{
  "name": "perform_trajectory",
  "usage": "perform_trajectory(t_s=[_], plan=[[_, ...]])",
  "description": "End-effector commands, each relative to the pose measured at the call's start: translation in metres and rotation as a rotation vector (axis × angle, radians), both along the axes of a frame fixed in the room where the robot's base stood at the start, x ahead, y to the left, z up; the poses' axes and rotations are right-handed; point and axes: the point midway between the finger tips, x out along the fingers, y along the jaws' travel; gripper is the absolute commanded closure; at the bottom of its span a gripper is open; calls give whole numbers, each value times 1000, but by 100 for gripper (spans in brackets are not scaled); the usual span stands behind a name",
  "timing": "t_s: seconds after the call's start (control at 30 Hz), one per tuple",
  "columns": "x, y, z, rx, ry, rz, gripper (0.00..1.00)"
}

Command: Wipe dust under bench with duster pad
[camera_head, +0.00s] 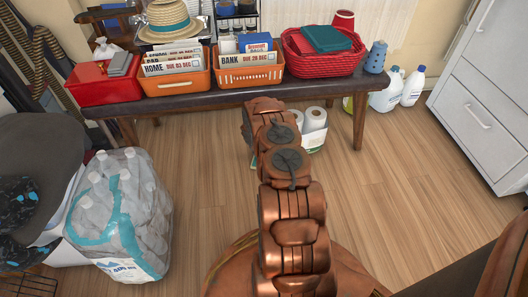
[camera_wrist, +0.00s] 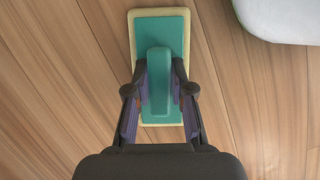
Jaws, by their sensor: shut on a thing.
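In the wrist view my gripper (camera_wrist: 160,88) is shut on the raised teal handle of the duster pad (camera_wrist: 160,22). The pad is a teal rectangle with a pale yellow border, lying flat above or on the wood floor; I cannot tell whether it touches. In the head view the dark bench (camera_head: 220,98) stands across the back, loaded with boxes. My copper-coloured arm reaches forward to the bench's front edge and hides my gripper and most of the pad. No dust can be made out on the floor.
White paper rolls (camera_head: 313,128) stand under the bench, just right of my arm. A pack of water bottles (camera_head: 120,215) sits at the left. White jugs (camera_head: 387,92) stand beyond the bench's right leg (camera_head: 360,118). A white rounded object (camera_wrist: 280,18) is right of the pad.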

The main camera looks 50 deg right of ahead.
Motion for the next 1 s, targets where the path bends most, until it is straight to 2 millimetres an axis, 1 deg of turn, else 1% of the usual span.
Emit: perform_trajectory(t_s=[0.03, 0.33, 0.47, 1.0], plan=[[0, 2, -1, 1, 2, 2, 100], [0, 2, -1, 1, 2, 1, 100], [1, 2, 3, 1, 2, 1, 100], [2, 1, 49, -1, 0, 1, 100]])
